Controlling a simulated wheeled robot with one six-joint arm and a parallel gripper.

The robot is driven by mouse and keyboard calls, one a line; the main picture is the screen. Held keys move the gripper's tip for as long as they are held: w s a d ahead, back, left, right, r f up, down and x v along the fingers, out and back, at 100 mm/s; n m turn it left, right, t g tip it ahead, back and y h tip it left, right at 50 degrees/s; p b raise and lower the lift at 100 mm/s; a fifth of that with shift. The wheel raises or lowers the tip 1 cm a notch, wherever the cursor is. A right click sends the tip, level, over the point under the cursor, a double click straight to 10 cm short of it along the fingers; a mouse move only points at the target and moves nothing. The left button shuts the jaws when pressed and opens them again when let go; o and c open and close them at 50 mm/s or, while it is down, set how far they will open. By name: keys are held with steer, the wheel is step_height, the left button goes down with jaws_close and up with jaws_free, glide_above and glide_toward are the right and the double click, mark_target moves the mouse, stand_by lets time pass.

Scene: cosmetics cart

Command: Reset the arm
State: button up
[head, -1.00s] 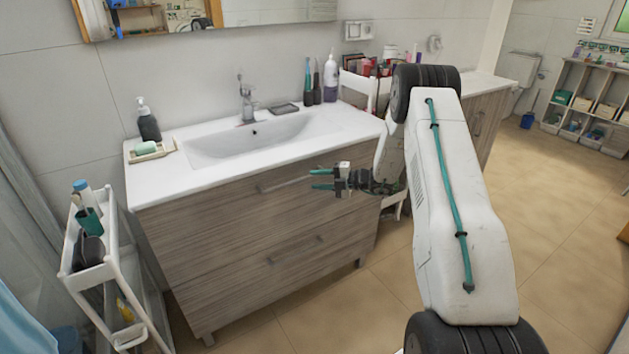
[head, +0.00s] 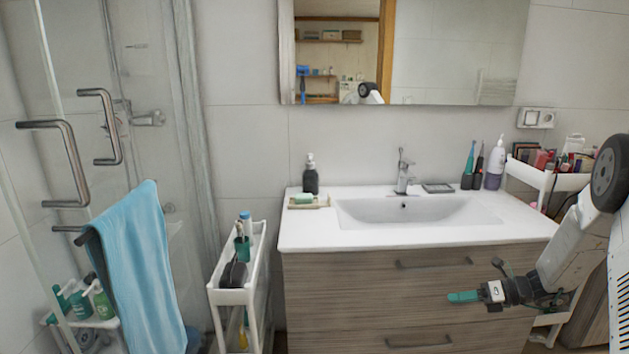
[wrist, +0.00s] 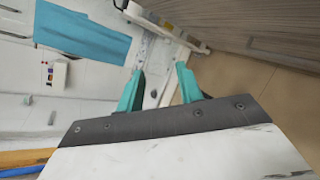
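My gripper (head: 464,296) is at the right of the head view, in front of the drawers of the wooden vanity (head: 400,300). Its teal fingers also show in the wrist view (wrist: 158,90). They stand apart with nothing between them, so the gripper is open and empty. My arm is folded at the right edge of the head view, partly cut off by the frame.
A narrow white cart (head: 232,297) with bottles stands left of the vanity. A blue towel (head: 138,265) hangs on the glass shower door at the left. A cosmetics cart (head: 535,178) is behind my arm at the right. The sink (head: 405,210) has a soap dispenser (head: 311,177) beside it.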

steer(key=s+a+r+n+g+h, duration=0.1)
steer(key=s+a+r+n+h, duration=0.3)
steer(key=s+r+n, duration=0.4)
steer(key=s+a+r+n+g+h, duration=0.1)
steer(key=s+a+r+n+h, duration=0.3)
steer(key=s+r+n, duration=0.5)
steer(key=s+a+r+n+g+h, duration=0.1)
steer(key=s+a+r+n+h, duration=0.3)
steer(key=s+r+n, duration=0.5)
steer(key=s+n, duration=0.5)
steer(key=s, duration=0.7)
steer(key=shift+a+r+h, duration=0.15)
steer(key=shift+a+h, duration=0.2)
steer(key=shift+h, duration=0.05)
